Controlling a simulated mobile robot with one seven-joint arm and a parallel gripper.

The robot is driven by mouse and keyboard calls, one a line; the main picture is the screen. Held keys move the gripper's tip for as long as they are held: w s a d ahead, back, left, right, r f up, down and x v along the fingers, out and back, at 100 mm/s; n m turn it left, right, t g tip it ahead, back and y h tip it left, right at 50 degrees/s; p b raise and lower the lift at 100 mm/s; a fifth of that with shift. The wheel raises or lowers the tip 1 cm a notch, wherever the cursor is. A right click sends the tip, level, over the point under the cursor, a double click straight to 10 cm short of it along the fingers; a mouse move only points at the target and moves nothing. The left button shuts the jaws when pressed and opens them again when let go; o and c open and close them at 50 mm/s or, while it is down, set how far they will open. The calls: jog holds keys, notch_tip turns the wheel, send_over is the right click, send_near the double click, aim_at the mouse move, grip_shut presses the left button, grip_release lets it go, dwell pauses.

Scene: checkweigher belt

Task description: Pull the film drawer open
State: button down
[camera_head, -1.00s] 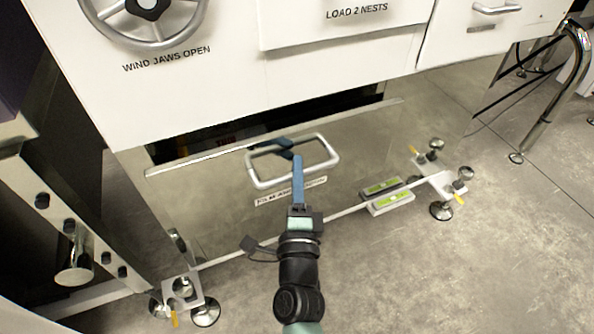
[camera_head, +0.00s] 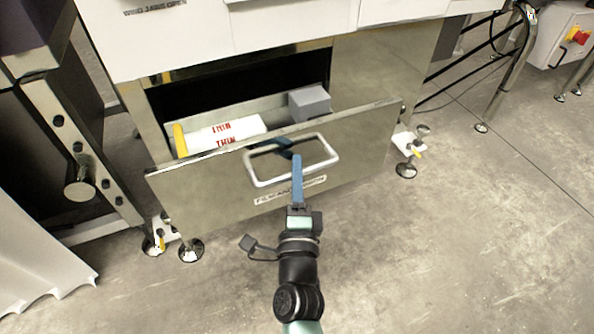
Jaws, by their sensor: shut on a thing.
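The film drawer (camera_head: 365,142) is pulled well out of the cabinet, and its inside shows from above. Its front is a shiny metal panel with a white loop handle (camera_head: 336,158) and a label strip, partly hidden by my gripper. My gripper (camera_head: 290,150) is shut on the handle's upper bar, one blue finger in front and the other behind it. Inside the drawer lie a white box marked "THIN" in red (camera_head: 222,132), a grey block (camera_head: 310,103) at the right and a yellow item (camera_head: 180,139) at the left.
The white cabinet front (camera_head: 290,25) is above the drawer. Metal levelling feet (camera_head: 190,248) stand at the left and at the right (camera_head: 406,169). A dark frame with a knob (camera_head: 80,190) is at the left. The concrete floor (camera_head: 450,250) is clear at the right.

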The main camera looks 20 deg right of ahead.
jog(key=shift+s, duration=0.25)
jog(key=shift+w, duration=0.1)
jog(key=c, duration=0.8)
grip_release()
jog(key=p+v, duration=0.2)
jog(key=v, duration=1.1)
